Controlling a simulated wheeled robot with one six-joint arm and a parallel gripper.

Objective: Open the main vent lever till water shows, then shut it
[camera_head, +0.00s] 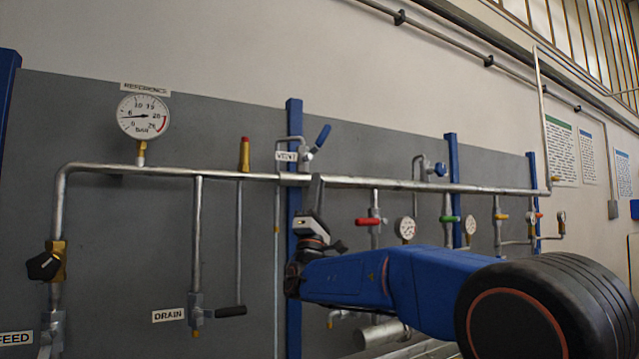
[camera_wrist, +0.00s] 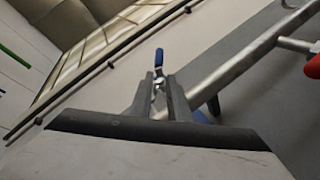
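The vent lever (camera_head: 321,138) has a blue handle, tilted up and to the right, on a valve above the horizontal pipe. A white VENT label (camera_head: 287,156) is beside it. My gripper (camera_head: 317,183) points up from below, just in front of the pipe and lower than the lever. In the wrist view, the two dark fingers of my gripper (camera_wrist: 160,80) stand apart. The blue lever (camera_wrist: 158,57) shows past and between their tips; I cannot tell how far beyond them it is. No water is visible at the vent.
The horizontal pipe (camera_head: 400,184) crosses the panel close to my gripper. A blue post (camera_head: 294,115) stands behind the vent. A round gauge (camera_head: 143,116), a DRAIN label (camera_head: 168,315) and a red lever (camera_head: 368,221) are nearby. Above the pipe, the space is mostly clear.

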